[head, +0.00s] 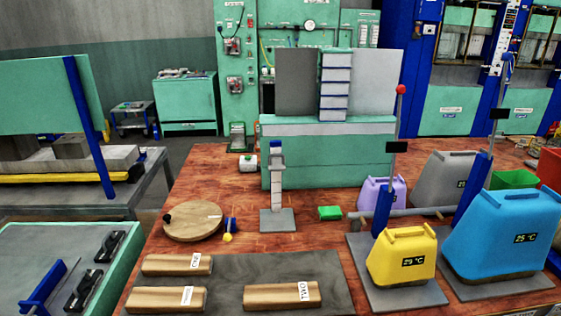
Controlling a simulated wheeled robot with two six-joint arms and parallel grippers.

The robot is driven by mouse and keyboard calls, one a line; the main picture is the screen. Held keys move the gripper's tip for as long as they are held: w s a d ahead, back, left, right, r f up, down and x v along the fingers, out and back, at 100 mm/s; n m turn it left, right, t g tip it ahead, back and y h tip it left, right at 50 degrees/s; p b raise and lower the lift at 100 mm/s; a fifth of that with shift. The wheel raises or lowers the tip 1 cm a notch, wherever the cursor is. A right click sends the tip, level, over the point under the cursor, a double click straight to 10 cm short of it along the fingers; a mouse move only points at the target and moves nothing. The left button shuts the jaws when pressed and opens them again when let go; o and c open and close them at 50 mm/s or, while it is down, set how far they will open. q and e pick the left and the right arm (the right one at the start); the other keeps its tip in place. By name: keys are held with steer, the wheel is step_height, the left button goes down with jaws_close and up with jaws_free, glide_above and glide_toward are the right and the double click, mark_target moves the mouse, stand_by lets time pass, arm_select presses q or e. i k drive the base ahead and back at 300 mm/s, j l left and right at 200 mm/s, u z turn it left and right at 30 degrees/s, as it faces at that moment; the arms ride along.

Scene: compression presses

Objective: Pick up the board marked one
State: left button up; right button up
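Three wooden boards lie on a dark grey mat (225,274) at the front of the brown table. The upper left board (172,265) has a small white label that seems to read ONE, turned sideways. The lower left board (160,300) has a label too small to read surely. The right board (275,296) has a label that reads TWO. All three lie flat and apart. Neither of my grippers shows in the head view.
A round wooden disc (190,224), a small stand (277,215) and a green block (330,213) are behind the mat. A yellow weight (402,262) and a blue weight (502,240) stand at the right. A green bench (120,270) with black clamps is at the left.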

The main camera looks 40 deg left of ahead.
mark_target(183, 264)
steer(key=k+j+u, duration=0.15)
steer(key=u, duration=1.7)
